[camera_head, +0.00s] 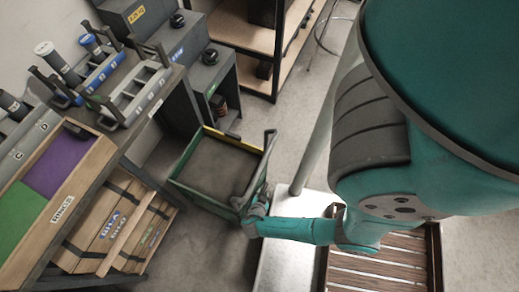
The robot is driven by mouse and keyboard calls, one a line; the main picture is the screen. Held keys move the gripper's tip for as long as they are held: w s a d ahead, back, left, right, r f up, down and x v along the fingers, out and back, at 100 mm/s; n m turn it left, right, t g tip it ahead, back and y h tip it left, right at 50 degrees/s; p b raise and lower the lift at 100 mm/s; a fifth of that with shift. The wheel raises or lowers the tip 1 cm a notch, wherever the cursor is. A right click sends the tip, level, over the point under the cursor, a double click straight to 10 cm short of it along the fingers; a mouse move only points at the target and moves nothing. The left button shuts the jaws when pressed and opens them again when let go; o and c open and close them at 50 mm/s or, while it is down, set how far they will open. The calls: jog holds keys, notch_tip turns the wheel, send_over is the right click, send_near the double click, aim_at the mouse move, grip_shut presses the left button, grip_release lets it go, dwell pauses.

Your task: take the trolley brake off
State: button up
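The trolley (188,160) is a low green-edged cart with a dark flat bed, standing on the floor in the middle of the view. A dark bar rises along its right side. My teal arm reaches left from the right of the picture. My gripper (257,204) is at the trolley's near right corner, close to or touching it. The gripper is small and partly hidden, so I cannot tell whether its fingers are open or shut. I cannot make out a separate brake lever; the gripper may cover it.
A bench with several lever frames (135,92) stands at the left. A wooden box with green and purple panels (62,210) is in front, above wooden crates (110,225). Dark cabinets (185,45) and a shelf (245,35) stand behind. Grey floor is clear below the trolley.

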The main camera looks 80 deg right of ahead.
jog(key=v, duration=0.7)
jog(key=shift+r, duration=0.15)
jog(key=shift+a, duration=0.15)
dwell(0.6)
